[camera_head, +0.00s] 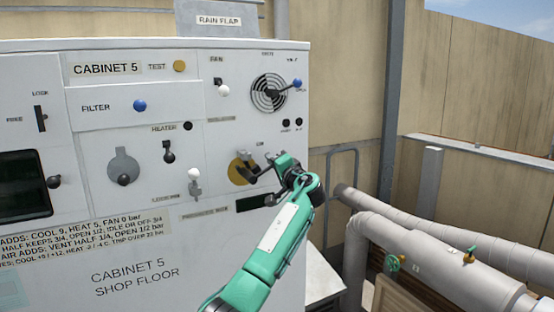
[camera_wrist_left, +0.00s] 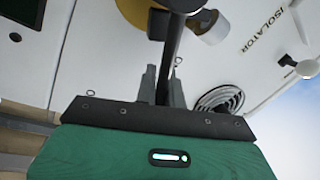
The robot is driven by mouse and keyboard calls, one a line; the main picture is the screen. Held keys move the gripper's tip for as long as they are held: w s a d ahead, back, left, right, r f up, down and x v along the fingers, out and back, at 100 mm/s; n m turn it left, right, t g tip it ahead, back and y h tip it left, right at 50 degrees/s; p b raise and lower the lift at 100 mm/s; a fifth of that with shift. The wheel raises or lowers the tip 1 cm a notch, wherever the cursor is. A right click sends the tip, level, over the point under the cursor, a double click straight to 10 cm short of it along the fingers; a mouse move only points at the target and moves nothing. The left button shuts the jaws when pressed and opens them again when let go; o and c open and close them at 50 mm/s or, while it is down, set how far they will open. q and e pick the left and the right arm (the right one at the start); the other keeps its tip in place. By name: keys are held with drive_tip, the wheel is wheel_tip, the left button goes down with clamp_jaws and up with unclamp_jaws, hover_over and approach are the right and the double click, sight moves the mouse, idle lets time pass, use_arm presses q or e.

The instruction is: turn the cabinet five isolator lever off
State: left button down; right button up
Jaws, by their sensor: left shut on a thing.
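The isolator on the cabinet five panel (camera_head: 90,185) has a yellow disc (camera_head: 235,172) with a black lever (camera_head: 250,166) in front of it. My left gripper (camera_head: 262,171) is at this lever, right of the disc. In the left wrist view, the lever (camera_wrist_left: 172,50) runs down between the two grey fingers of my left gripper (camera_wrist_left: 161,88), which are shut on it. The yellow disc (camera_wrist_left: 133,10) and the word ISOLATOR show near the lever there. The lever's grip end is partly hidden by the gripper. My right gripper is not in view.
Insulated pipes (camera_head: 430,255) with valves run at the right. Room is open between the cabinet and the wall.

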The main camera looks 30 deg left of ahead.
use_arm(q)
drive_tip(key=shift+w+d+f+m+t+h, duration=0.2)
drive_tip(key=shift+f+m+t, duration=0.25)
drive_tip(key=shift+m, duration=0.6)
drive_tip(key=shift+w+d+f+m+t+h, duration=0.1)
drive_tip(key=shift+d+f+m+t+h, duration=0.1)
drive_tip(key=shift+f+m, duration=0.6)
drive_tip(key=shift+w+d+f+m+t+h, duration=0.15)
drive_tip(key=shift+f+m+t, duration=0.2)
drive_tip(key=shift+m, duration=0.9)
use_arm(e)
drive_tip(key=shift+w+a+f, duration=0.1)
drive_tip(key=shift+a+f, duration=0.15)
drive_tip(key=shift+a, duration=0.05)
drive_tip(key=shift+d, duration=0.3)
use_arm(q)
drive_tip(key=c, duration=1.6)
unclamp_jaws()
drive_tip(key=shift+o, duration=0.8)
drive_tip(key=shift+d, duration=0.4)
drive_tip(key=b+v, duration=0.5)
drive_tip(key=v, duration=0.8)
drive_tip(key=shift+s+d, duration=0.2)
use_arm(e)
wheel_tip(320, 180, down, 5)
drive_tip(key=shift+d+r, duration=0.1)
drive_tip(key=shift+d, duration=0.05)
